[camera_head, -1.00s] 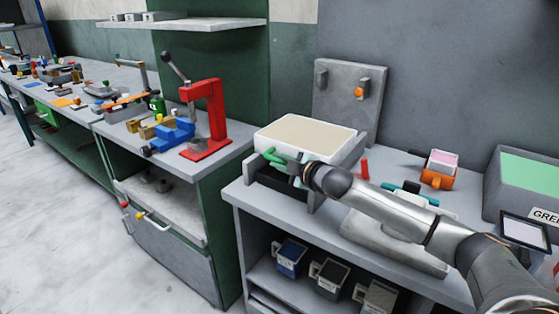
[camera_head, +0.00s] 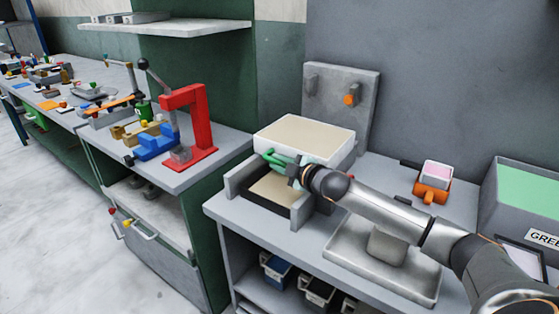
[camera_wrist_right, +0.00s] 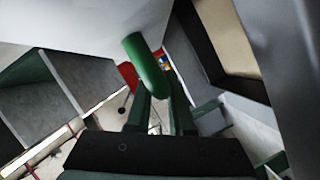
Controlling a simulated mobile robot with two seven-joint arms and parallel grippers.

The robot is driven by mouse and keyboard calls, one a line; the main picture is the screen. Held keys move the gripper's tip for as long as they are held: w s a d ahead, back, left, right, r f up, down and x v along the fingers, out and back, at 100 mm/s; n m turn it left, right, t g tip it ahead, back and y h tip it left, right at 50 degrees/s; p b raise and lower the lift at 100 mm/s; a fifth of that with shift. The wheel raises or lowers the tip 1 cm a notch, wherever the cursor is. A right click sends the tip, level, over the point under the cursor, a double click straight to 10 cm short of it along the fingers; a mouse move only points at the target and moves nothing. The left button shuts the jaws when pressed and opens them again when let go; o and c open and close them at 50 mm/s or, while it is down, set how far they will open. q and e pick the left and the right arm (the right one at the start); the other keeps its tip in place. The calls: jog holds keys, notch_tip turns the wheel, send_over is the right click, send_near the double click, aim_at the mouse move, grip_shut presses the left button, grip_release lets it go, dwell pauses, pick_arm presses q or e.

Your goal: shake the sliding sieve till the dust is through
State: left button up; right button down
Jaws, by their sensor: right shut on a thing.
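The sieve (camera_head: 303,147) is a pale box with a beige fill on top. It sits toward the back of a grey frame (camera_head: 236,180) on the bench. A green handle (camera_head: 274,158) sticks out of its near side. My right gripper (camera_head: 292,170) is shut on this handle; the right wrist view shows the green handle (camera_wrist_right: 147,65) between the fingers. Below and in front of the sieve, a black-rimmed tray (camera_head: 266,203) holds a beige layer, which also shows in the right wrist view (camera_wrist_right: 226,38). The sieve's mesh is hidden. My left gripper is out of view.
A grey back plate (camera_head: 341,110) stands behind the sieve. A grey tray with a block (camera_head: 387,247) and an orange holder with a pink block (camera_head: 435,182) lie to the right. A red press (camera_head: 203,125) stands on the left bench. Bins (camera_head: 276,270) sit on the shelf below.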

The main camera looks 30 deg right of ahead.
jog(key=shift+d, duration=0.3)
jog(key=c, duration=1)
grip_release()
jog(key=shift+w, duration=0.1)
jog(key=shift+o, duration=1)
jog(key=shift+a, duration=0.1)
jog(key=shift+r, duration=0.5)
notch_tip(320, 180, up, 3)
jog(key=shift+f, duration=0.15)
jog(key=s+a+r, duration=0.7)
jog(key=s+r, duration=0.2)
jog(key=s, duration=0.3)
jog(key=shift+a+r, duration=0.15)
